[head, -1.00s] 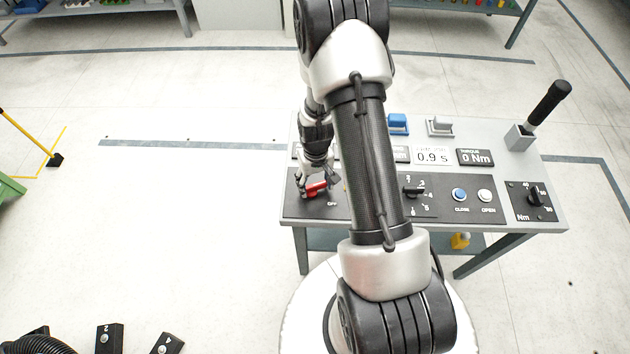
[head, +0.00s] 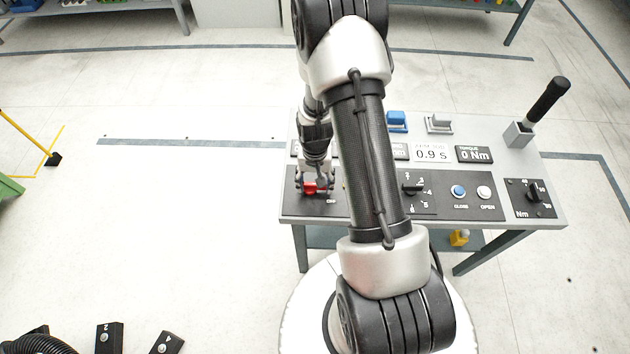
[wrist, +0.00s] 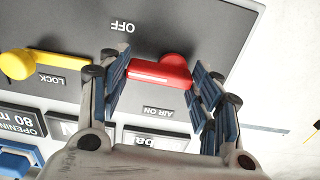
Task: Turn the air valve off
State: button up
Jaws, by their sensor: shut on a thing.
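The red air valve handle (wrist: 160,71) lies between my two fingers in the wrist view, with its round hub at the right end. The OFF label is above it and the AIR ON label below it in that view. My gripper (wrist: 160,88) is shut on the handle, with a finger at each end. In the head view, my gripper (head: 315,186) is down at the panel's left end, and the red handle (head: 312,189) shows between the fingers. My fingers partly hide the handle there.
A yellow LOCK lever (wrist: 18,64) sits beside the valve, close to one finger. The bench (head: 540,218) also carries a blue button (head: 458,191), a white button (head: 484,193), dials and an upright black-handled tool (head: 547,102). My arm hides the panel's middle.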

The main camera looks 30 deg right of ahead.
jog(key=o, duration=1.1)
jog(key=shift+c, duration=0.2)
notch_tip(320, 180, up, 12)
dwell(0.3)
